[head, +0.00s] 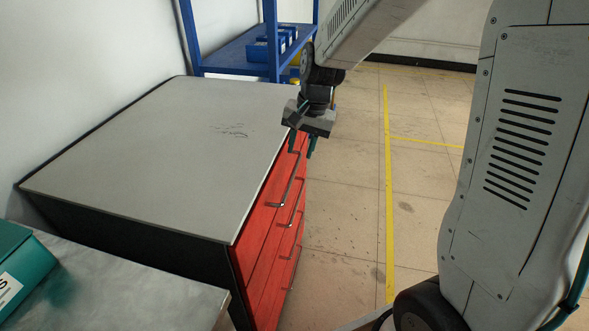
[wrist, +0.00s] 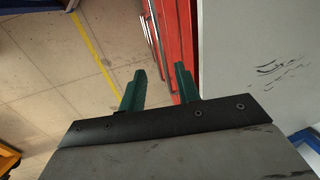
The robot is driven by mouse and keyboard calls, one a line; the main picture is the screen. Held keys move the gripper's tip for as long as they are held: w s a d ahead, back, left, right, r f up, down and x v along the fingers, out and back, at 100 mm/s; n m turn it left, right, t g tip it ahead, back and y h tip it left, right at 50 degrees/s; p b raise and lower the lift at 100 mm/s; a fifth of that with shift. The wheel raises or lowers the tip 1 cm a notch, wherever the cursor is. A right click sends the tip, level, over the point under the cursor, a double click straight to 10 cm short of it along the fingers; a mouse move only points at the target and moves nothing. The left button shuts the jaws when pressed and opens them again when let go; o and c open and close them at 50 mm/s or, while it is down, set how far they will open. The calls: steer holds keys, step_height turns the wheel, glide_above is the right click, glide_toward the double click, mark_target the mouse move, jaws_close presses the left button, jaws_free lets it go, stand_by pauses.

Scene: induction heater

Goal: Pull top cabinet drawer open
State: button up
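The cabinet (head: 160,130) has a grey top and red drawer fronts facing right in the head view. The top drawer (head: 262,205) looks shut, its front flush with the others. Its metal bar handle (head: 288,185) runs along the front; handles also show in the wrist view (wrist: 153,38). My gripper (head: 301,154) points down by the far end of the top handle. In the wrist view, its two green fingers (wrist: 160,72) are apart with nothing held. The handle line appears between them; contact cannot be told. The right finger overlaps the red front (wrist: 178,35) in that view.
A blue shelf (head: 235,55) with blue bins stands behind the cabinet. A metal table (head: 130,285) with a teal box (head: 22,265) is at the front left. The tiled floor (head: 345,200) right of the drawers is clear, with yellow lines.

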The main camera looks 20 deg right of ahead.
mark_target(293, 175)
steer(key=f, duration=0.2)
steer(key=w+f, duration=0.1)
steer(key=f, duration=0.2)
steer(key=a+f, duration=0.1)
steer(key=f, duration=0.2)
steer(key=shift+w+a+f, duration=0.1)
steer(key=shift+w+f, duration=0.05)
steer(key=shift+w, duration=0.1)
jaws_close()
